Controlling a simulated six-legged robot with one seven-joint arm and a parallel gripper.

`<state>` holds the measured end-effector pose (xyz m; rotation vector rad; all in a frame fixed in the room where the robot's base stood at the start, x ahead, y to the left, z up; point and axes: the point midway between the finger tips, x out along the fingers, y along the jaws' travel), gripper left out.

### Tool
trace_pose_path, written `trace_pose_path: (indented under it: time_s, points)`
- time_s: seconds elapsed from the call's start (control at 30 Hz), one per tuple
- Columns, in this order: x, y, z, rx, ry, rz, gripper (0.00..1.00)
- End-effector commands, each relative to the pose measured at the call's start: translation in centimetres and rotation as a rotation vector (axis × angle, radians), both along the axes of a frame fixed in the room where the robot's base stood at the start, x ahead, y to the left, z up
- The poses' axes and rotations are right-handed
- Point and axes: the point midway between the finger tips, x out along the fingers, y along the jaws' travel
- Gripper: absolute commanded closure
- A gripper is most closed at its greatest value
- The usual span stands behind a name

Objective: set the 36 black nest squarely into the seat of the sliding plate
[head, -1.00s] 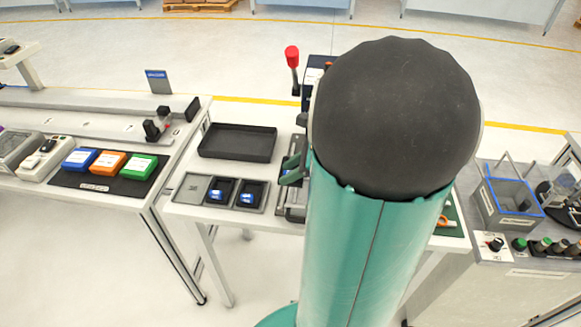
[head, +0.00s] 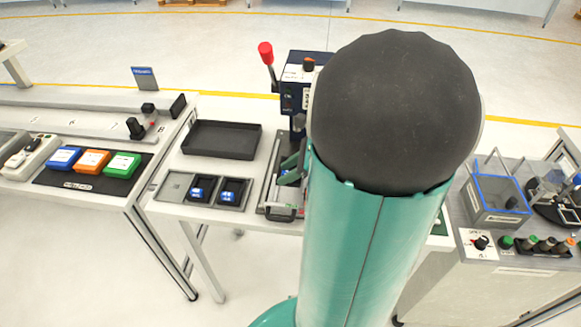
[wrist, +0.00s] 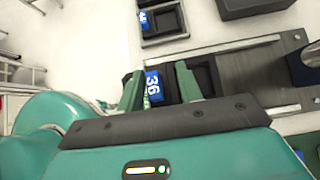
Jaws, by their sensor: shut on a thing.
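My gripper (wrist: 160,72) is shut on the 36 black nest (wrist: 170,86), whose blue label with a white 36 shows between the green fingers in the wrist view. The grey sliding plate (wrist: 262,62) lies under and to the right of the fingers. A dark recess, seemingly its seat (wrist: 207,74), shows beside the right finger and is partly covered by it. I cannot tell whether the nest touches the plate. In the head view the sliding plate (head: 268,190) shows left of my arm, and my gripper (head: 291,168) is mostly hidden behind the arm.
A grey rack (head: 174,188) has its left place empty and two blue-labelled nests (head: 197,191) in the others. An empty black tray (head: 221,138) lies behind it. A dark blue press with a red-knobbed lever (head: 266,54) stands behind the plate. A blue-rimmed bin (head: 497,202) is at right.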

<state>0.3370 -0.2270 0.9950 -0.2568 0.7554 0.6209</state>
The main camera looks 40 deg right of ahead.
Motion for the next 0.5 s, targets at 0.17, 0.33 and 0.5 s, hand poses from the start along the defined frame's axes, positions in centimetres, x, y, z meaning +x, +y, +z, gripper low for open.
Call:
trace_pose_path:
  time_s: [0.17,0.33,0.5]
  points:
    - [-0.1,0.0,-1.2,0.001,0.002,0.0,0.93]
    - [-0.1,-0.1,-2.2,0.001,0.001,-0.001,0.93]
    - [-0.2,-0.2,-3.3,0.001,0.002,-0.001,0.93]
